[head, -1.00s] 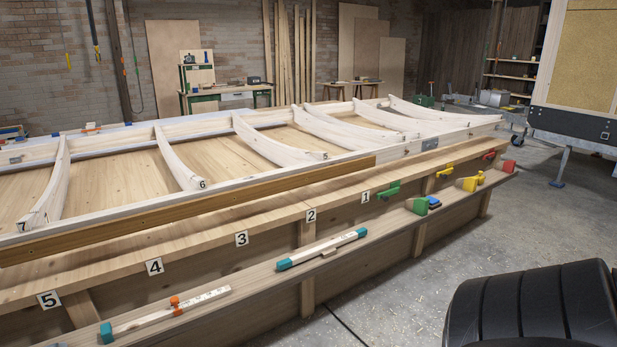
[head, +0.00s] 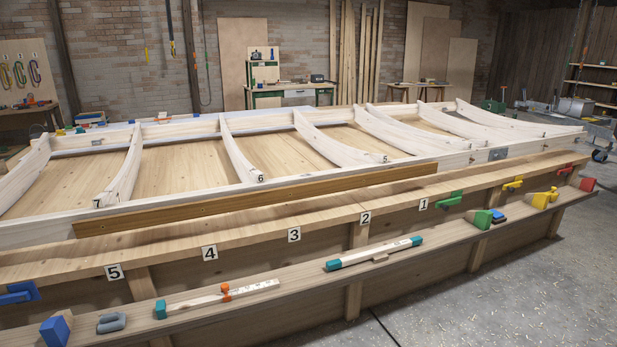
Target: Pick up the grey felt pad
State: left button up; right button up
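A small grey, rounded piece (head: 111,322) lies on the lower ledge at the front left, between a blue block and a teal-ended wooden tool. It looks like the grey felt pad, but it is too small to be sure of its material. Nothing touches it from above. Neither of my grippers shows in the head view.
The lower ledge (head: 250,316) also holds a blue block (head: 55,331), a marked teal-ended stick (head: 215,297), and a white teal-ended tool (head: 374,253). Green and yellow blocks sit farther right. A large timber frame (head: 270,180) lies above. The concrete floor (head: 500,300) at front right is clear.

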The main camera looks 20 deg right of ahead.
aim_at(114, 321)
jog(key=i+u, duration=0.2)
jog(key=i, duration=0.7)
jog(key=i+l+u, duration=0.2)
jog(key=i, duration=0.65)
